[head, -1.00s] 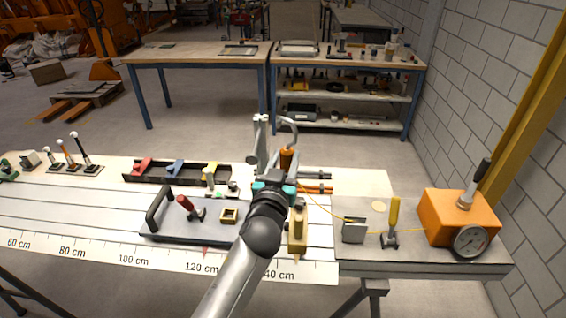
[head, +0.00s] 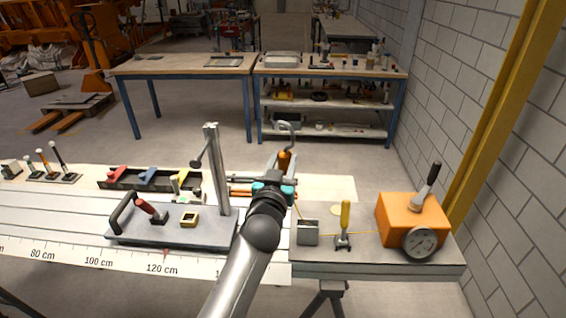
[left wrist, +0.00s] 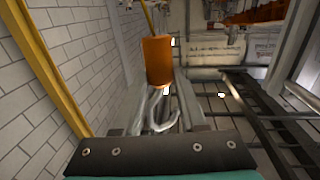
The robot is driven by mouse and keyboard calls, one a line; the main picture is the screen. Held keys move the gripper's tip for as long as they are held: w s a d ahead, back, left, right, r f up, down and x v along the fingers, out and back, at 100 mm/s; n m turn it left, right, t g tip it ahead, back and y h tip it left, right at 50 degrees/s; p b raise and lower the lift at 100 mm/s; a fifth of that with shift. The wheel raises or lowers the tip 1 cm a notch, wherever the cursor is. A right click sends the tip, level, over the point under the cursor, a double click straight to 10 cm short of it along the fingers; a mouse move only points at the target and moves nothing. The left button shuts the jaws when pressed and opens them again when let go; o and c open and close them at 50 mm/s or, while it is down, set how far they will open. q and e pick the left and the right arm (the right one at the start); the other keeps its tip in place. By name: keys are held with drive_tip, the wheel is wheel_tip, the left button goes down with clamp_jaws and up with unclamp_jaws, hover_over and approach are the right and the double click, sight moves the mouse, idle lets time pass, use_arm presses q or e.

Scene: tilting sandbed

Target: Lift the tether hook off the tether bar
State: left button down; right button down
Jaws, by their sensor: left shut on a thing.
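The tether hook (head: 287,127) is a grey curved hook with an orange grip (head: 285,160). My left gripper (head: 282,172) is shut on it, with the hook end pointing up. In the left wrist view the orange grip (left wrist: 157,62) and the grey hook (left wrist: 158,110) stand in front of the gripper. A grey upright post (head: 217,170) with a dark knob stands to the left of the hook; a gap shows between them. I cannot tell for certain which part is the tether bar. My right gripper is not in view.
An orange box with a gauge (head: 412,220) stands on the right-hand bench, with a yellow cord running from it. A yellow-handled lever (head: 345,217) and a grey block (head: 308,233) stand nearby. A grey plate with a black handle (head: 165,228) lies left of my arm. Horizontal rods (head: 250,191) lie behind it.

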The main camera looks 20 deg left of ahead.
use_arm(q)
drive_tip(key=shift+r+p, duration=0.6)
drive_tip(key=shift+r, duration=0.3)
drive_tip(key=shift+r+p, duration=0.45)
drive_tip(key=shift+p, duration=0.05)
